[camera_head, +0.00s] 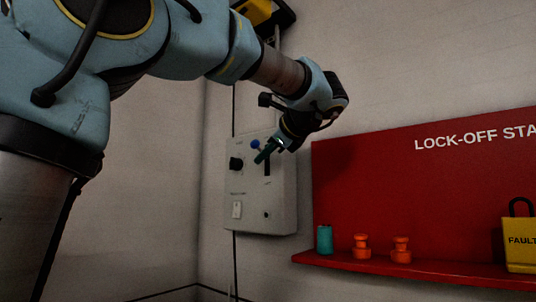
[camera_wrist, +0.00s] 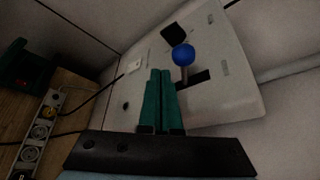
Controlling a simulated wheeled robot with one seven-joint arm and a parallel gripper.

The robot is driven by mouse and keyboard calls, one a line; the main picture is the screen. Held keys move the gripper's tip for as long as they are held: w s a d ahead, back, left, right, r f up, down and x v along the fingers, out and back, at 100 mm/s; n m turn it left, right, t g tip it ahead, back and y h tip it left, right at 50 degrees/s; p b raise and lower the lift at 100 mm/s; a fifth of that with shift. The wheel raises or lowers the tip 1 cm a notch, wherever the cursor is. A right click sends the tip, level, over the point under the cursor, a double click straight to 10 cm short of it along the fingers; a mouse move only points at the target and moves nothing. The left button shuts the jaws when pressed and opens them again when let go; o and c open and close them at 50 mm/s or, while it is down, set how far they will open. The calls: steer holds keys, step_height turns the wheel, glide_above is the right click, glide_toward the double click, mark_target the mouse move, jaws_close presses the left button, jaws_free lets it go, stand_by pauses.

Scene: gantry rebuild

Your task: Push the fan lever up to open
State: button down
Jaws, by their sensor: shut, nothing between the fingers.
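The fan lever is a blue ball (camera_head: 255,144) on a short stem, on the grey control box (camera_head: 280,214). In the wrist view the ball (camera_wrist: 183,55) stands out on its grey stem beside a dark slot (camera_wrist: 196,79). My gripper (camera_head: 260,157) is in front of the box, close below the ball in the head view. In the wrist view its green fingers (camera_wrist: 161,73) are together and empty, beside the lever stem. I cannot tell whether they touch it. The fingers and wrist hide part of the box's upper face in the head view.
The box also has a black knob (camera_head: 236,163) and a white switch (camera_head: 237,209). A red lock-off board (camera_head: 420,180) is on the right, its shelf holding a teal cylinder (camera_head: 324,239), orange pieces (camera_head: 361,245) and a yellow padlock (camera_head: 520,240). A yellow-black object (camera_head: 262,12) is above.

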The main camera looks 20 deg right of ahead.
steer(key=shift+r+p, duration=0.8)
steer(key=shift+d+r, duration=0.1)
